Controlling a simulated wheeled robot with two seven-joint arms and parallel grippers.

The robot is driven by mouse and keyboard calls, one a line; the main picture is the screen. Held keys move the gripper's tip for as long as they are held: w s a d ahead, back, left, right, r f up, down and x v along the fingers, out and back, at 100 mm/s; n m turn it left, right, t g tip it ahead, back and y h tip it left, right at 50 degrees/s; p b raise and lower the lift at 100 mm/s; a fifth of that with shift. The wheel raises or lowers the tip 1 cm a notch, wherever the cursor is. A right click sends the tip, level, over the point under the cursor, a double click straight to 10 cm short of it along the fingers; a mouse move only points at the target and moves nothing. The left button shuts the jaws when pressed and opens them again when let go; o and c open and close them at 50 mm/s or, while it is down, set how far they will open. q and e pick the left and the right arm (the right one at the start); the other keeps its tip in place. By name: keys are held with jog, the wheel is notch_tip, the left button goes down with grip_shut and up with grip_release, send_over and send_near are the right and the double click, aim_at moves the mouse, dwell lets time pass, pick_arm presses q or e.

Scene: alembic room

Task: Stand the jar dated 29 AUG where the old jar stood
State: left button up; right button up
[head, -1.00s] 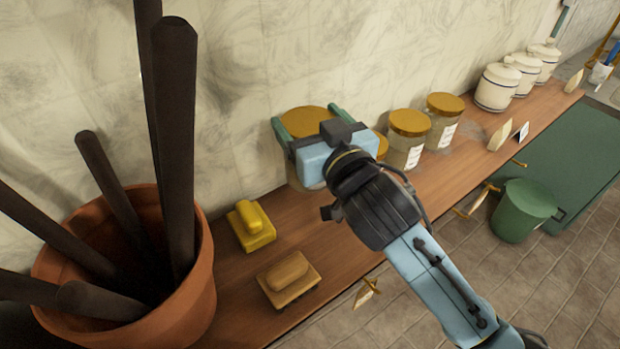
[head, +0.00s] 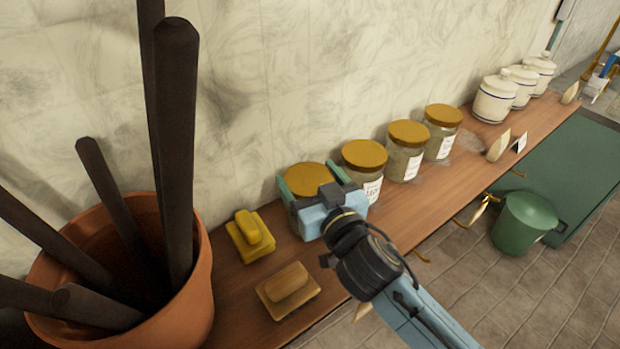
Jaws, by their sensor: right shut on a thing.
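My right gripper (head: 309,187) is shut on a jar with a gold lid (head: 308,178), its green fingers on either side of the jar. The jar is at the left end of a row of similar jars; the gripper hides most of its body, and I cannot tell whether it touches the shelf. Beside it stand a second jar (head: 364,157), a third jar (head: 408,134) and a fourth jar (head: 443,117), all gold-lidded with white labels. The label dates are too small to read. A faint pale ring (head: 467,141) marks the shelf right of the fourth jar. My left gripper is not in view.
A terracotta pot (head: 195,290) with dark rods stands at far left. White canisters (head: 494,100) stand further right. A green bucket (head: 524,222) is below the shelf.

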jog(key=o, duration=1.1)
jog(key=shift+f, duration=0.15)
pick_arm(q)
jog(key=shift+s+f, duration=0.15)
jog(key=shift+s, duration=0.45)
pick_arm(e)
jog(key=o, duration=0.4)
jog(key=shift+s+r, duration=0.2)
pick_arm(q)
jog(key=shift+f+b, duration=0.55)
jog(key=shift+b, duration=0.1)
pick_arm(e)
jog(key=v, duration=1.1)
jog(key=shift+s+d, duration=0.2)
jog(key=shift+s, duration=0.05)
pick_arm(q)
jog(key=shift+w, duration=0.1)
